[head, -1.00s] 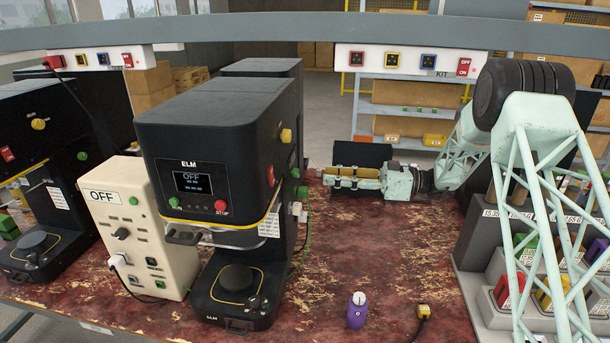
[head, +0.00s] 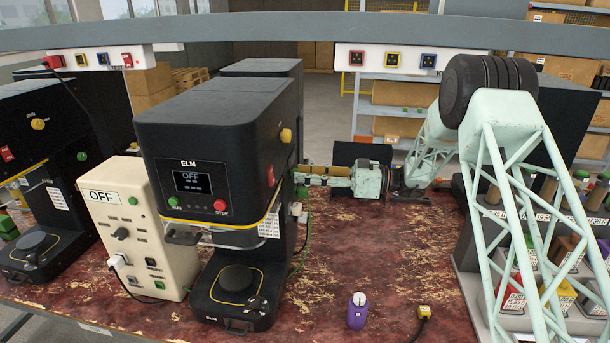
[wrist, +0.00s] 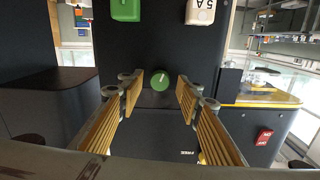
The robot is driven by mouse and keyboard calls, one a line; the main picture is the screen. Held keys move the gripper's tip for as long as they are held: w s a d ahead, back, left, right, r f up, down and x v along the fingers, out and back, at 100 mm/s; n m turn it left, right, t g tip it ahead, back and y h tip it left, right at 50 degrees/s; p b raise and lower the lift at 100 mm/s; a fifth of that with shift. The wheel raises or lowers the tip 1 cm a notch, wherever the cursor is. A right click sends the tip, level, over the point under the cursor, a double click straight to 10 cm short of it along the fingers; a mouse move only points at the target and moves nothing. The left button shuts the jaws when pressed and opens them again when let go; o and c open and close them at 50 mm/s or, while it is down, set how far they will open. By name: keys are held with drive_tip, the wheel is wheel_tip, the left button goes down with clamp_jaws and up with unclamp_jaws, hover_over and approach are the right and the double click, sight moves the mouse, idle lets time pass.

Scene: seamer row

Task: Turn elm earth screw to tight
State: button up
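The black seamer marked ELM (head: 205,115) stands left of centre in the head view, its screen reading OFF. In the wrist view a round green screw head (wrist: 160,79) with a pale mark, probably the earth screw, sits on a dark face between the fingers. The mark is tilted slightly from vertical. My gripper (wrist: 159,95) is open, its two ribbed yellow-tan finger pads on either side of the screw and apart from it. In the head view my gripper (head: 308,176) is beside the machine's right side, its fingertips partly hidden behind the housing.
A green block (wrist: 125,9) and a white block (wrist: 200,11) sit above the screw. A beige box reading OFF (head: 128,225) stands left of the machine. The red tabletop (head: 380,260) is mostly clear.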

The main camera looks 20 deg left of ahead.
drive_tip(key=c, duration=0.8)
drive_tip(key=shift+c, duration=0.2)
